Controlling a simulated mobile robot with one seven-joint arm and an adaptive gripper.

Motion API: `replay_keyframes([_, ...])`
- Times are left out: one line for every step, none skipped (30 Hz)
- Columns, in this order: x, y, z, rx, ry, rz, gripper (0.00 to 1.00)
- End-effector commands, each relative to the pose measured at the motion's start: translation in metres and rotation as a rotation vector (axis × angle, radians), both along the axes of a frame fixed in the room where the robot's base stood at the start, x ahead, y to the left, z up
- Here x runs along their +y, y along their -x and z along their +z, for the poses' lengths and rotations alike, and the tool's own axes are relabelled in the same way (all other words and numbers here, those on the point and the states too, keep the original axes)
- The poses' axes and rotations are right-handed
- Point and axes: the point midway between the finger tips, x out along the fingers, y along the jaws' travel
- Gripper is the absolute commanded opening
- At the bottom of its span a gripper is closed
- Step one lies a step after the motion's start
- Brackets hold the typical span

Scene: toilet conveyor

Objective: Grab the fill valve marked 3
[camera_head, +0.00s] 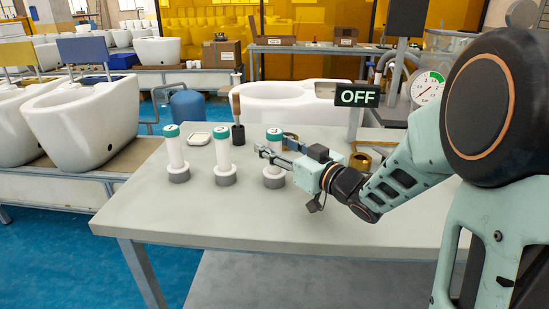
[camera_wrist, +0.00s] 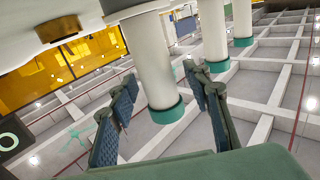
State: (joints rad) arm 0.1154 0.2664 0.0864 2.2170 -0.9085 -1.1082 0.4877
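Three white fill valves with teal caps and grey bases stand upright in a row on the table: the left one (camera_head: 174,153), the middle one (camera_head: 222,155) and the right one (camera_head: 273,161). The caps carry small marks that I cannot read surely. My gripper (camera_head: 262,151) is at the right valve, level with its upper part, and hides some of it. In the wrist view, which is upside down, this valve (camera_wrist: 155,65) appears between the open fingers (camera_wrist: 162,88), with no clear contact; the two other valves (camera_wrist: 213,35) (camera_wrist: 242,20) stand beyond.
The grey table (camera_head: 180,225) is clear in front of the valves. White toilets (camera_head: 80,120) stand at left.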

Motion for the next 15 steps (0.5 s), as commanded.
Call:
replay_keyframes([-0.0003, 0.0000, 0.0000, 0.000, 0.000, 0.000, 0.37])
replay_keyframes([-0.0003, 0.0000, 0.0000, 0.000, 0.000, 0.000, 0.34])
replay_keyframes([-0.0004, 0.0001, 0.0000, 0.000, 0.000, 0.000, 0.29])
replay_keyframes([-0.0004, 0.0000, -0.0001, 0.000, 0.000, -0.001, 0.26])
replay_keyframes([-0.0005, 0.0001, 0.0000, 0.000, 0.000, 0.000, 0.23])
replay_keyframes([-0.0005, 0.0001, -0.0001, 0.000, 0.000, -0.001, 0.18])
replay_keyframes([-0.0005, 0.0001, -0.0001, 0.000, 0.000, -0.001, 0.15])
replay_keyframes([-0.0005, 0.0001, -0.0001, 0.000, 0.000, -0.001, 0.12])
replay_keyframes([-0.0005, 0.0001, -0.0001, 0.000, 0.000, -0.001, 0.07])
replay_keyframes([-0.0006, 0.0002, -0.0001, 0.000, 0.000, -0.001, 0.04])
replay_keyframes([-0.0006, 0.0002, -0.0001, 0.000, 0.000, -0.001, 0.01])
replay_keyframes([-0.0006, 0.0001, -0.0001, 0.000, 0.000, -0.001, 0.00])
replay_keyframes([-0.0006, 0.0000, 0.0004, -0.001, -0.001, -0.001, 0.00])
replay_keyframes([-0.0006, 0.0000, 0.0004, -0.001, -0.001, -0.001, 0.00])
replay_keyframes([-0.0006, 0.0000, 0.0003, -0.001, -0.001, -0.001, 0.00])
